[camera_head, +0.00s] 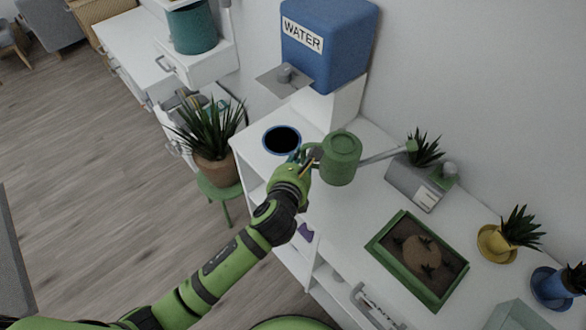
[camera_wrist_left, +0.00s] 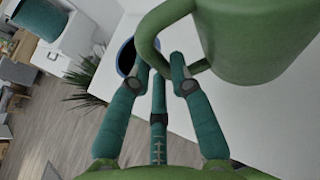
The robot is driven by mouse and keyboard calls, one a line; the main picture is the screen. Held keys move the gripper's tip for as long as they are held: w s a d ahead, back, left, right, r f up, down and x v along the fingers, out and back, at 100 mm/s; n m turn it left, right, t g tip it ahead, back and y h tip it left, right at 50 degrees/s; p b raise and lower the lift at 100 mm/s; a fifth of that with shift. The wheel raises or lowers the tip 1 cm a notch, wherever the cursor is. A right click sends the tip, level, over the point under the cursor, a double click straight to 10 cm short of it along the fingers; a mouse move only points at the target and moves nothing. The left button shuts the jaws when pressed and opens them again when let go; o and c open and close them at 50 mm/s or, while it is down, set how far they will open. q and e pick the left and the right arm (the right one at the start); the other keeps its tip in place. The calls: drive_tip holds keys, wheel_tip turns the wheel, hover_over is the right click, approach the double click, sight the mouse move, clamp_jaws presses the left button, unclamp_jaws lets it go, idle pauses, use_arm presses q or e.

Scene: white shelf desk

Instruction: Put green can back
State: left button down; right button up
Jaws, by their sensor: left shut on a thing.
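A green watering can (camera_head: 341,160) is over the white shelf desk (camera_head: 318,216), its long spout pointing right. My left gripper (camera_head: 304,162) is shut on the can's handle at the can's left side. In the left wrist view the can (camera_wrist_left: 255,40) fills the upper right, and its handle (camera_wrist_left: 150,45) loops down between the fingers of my left gripper (camera_wrist_left: 160,75). Whether the can's base touches the desk cannot be told. My right gripper is not in view.
A blue WATER tank (camera_head: 330,45) stands behind, with a blue-rimmed dark pot (camera_head: 282,140) below it. A green tray of soil (camera_head: 385,245) lies to the right. A grey holder (camera_head: 415,185) stands near the spout. Potted plants (camera_head: 217,160) stand left and right.

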use_arm(q)
drive_tip(key=shift+w+a+f, duration=0.25)
drive_tip(key=shift+a+f, duration=0.6)
drive_tip(key=shift+a, duration=0.15)
drive_tip(key=shift+f, duration=1.7)
drive_tip(key=shift+b, duration=0.3)
drive_tip(key=shift+f, duration=0.2)
drive_tip(key=c, duration=1.1)
unclamp_jaws()
drive_tip(key=shift+f, duration=0.1)
drive_tip(key=shift+c, duration=0.2)
